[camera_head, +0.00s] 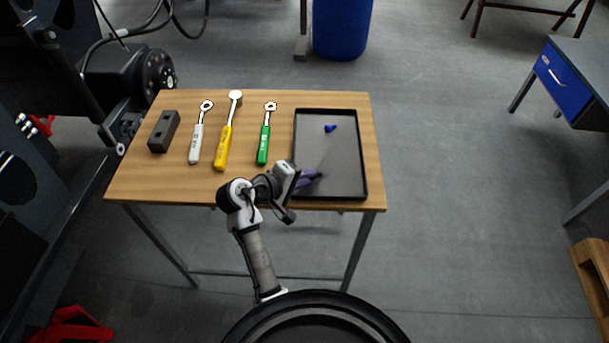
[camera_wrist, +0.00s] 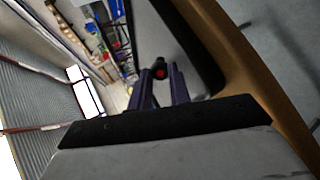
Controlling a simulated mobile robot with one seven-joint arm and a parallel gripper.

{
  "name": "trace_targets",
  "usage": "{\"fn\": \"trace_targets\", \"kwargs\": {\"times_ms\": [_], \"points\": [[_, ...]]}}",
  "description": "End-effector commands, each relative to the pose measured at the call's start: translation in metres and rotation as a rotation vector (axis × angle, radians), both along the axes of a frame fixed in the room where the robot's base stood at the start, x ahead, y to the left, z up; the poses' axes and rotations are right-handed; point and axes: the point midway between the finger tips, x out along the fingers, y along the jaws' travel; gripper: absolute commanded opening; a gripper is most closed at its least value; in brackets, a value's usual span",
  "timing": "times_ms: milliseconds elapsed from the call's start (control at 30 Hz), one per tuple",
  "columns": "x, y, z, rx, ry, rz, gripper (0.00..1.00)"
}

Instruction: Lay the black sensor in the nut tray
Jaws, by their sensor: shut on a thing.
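My gripper (camera_head: 308,178) is over the near left part of the nut tray (camera_head: 350,170), a grey-floored tray with a black rim on the right side of the table. In the wrist view my gripper's purple fingers (camera_wrist: 163,84) are shut on the black sensor (camera_wrist: 160,64), a small dark piece with a red end. The sensor is hidden or too small to make out in the head view. The tray also shows in the wrist view (camera_wrist: 209,73), beyond the fingers. I cannot tell how high the sensor is above it.
A small blue part (camera_head: 330,128) lies in the tray's far half. Left of the tray lie a green ratchet (camera_head: 264,145), a yellow ratchet (camera_head: 223,145), a white ratchet (camera_head: 196,145) and a dark block (camera_head: 164,132) with holes. The tray's middle is clear.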

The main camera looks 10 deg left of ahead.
Motion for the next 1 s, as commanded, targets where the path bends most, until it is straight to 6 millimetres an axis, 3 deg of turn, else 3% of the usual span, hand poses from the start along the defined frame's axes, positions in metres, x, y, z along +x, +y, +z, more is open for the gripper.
{"fn": "trace_targets", "kwargs": {"times_ms": [300,333,500,1000], "points": [[0.0001,0.0001,-0.0009,0.0,0.0,0.0,0.0],[0.0001,0.0001,-0.0009,0.0,0.0,0.0,0.23],[-0.0001,0.0001,-0.0012,-0.001,0.001,0.0,0.44],[-0.0047,0.0055,-0.0021,-0.001,0.008,0.003,0.44]]}}
